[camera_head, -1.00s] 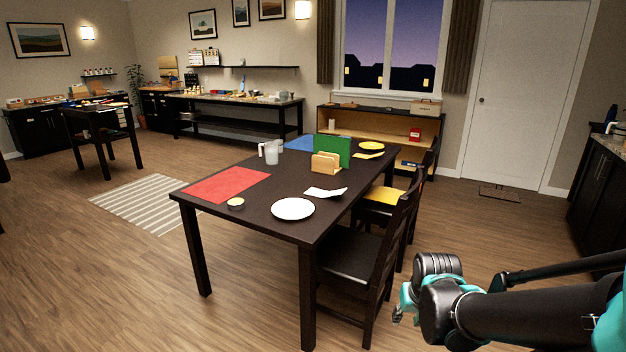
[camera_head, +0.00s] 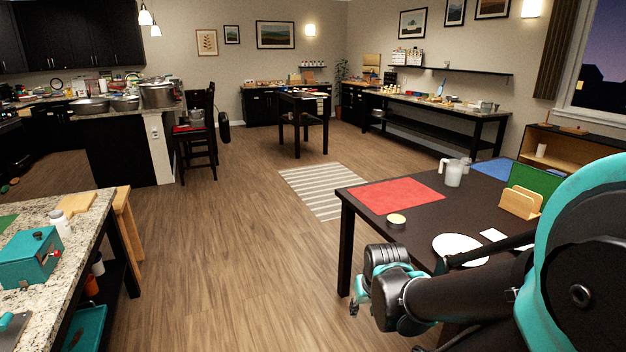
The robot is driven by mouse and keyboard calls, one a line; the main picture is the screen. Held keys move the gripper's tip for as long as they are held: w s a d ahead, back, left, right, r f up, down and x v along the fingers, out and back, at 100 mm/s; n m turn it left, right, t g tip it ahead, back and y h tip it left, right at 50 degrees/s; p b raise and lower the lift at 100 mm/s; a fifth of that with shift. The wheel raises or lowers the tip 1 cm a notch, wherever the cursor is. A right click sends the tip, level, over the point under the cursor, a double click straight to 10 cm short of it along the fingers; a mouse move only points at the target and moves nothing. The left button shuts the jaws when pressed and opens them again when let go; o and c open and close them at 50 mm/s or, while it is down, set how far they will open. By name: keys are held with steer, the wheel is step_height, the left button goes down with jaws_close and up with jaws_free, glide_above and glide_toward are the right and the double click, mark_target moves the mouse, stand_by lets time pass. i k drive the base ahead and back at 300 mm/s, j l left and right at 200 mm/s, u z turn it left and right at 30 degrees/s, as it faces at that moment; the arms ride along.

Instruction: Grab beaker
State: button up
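A pale, translucent jug-like vessel (camera_head: 453,173) with a handle stands upright on the dark dining table (camera_head: 420,218), beyond the red mat. It is the most beaker-like thing I can make out, but I cannot be sure that it is the beaker. My gripper (camera_head: 357,298) is at the lower centre, in front of the table's near left corner and well apart from the vessel. It is small and partly hidden by my wrist, so its fingers cannot be read.
The table also bears a red mat (camera_head: 397,195), a small round tin (camera_head: 396,221), a white plate (camera_head: 459,248) and a wooden holder (camera_head: 520,202). A granite counter (camera_head: 75,235) stands at the left. A stockpot (camera_head: 157,95) sits on the far counter. The floor between is open.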

mark_target(468, 162)
steer(key=i+j+u, duration=0.1)
steer(key=i+u, duration=0.2)
steer(key=i, duration=0.4)
steer(key=i+u, duration=0.3)
steer(key=i, duration=2.25)
steer(key=i+z, duration=0.2)
steer(key=i, duration=0.3)
steer(key=i+z, duration=0.25)
steer(key=i, duration=0.25)
steer(key=i+j+z, duration=0.2)
steer(key=i, duration=0.3)
steer(key=i+z, duration=0.25)
steer(key=z, duration=0.2)
steer(key=i+z, duration=0.25)
steer(key=z, duration=0.25)
steer(key=i+j+z, duration=0.15)
steer(key=z, duration=0.3)
steer(key=i+j+z, duration=0.25)
steer(key=z, duration=0.2)
steer(key=i+j+z, duration=0.1)
steer(key=i+z, duration=0.3)
steer(key=i+j+z, duration=0.2)
steer(key=z, duration=0.2)
steer(key=i+j+z, duration=0.35)
steer(key=i+l, duration=0.1)
steer(key=i, duration=0.1)
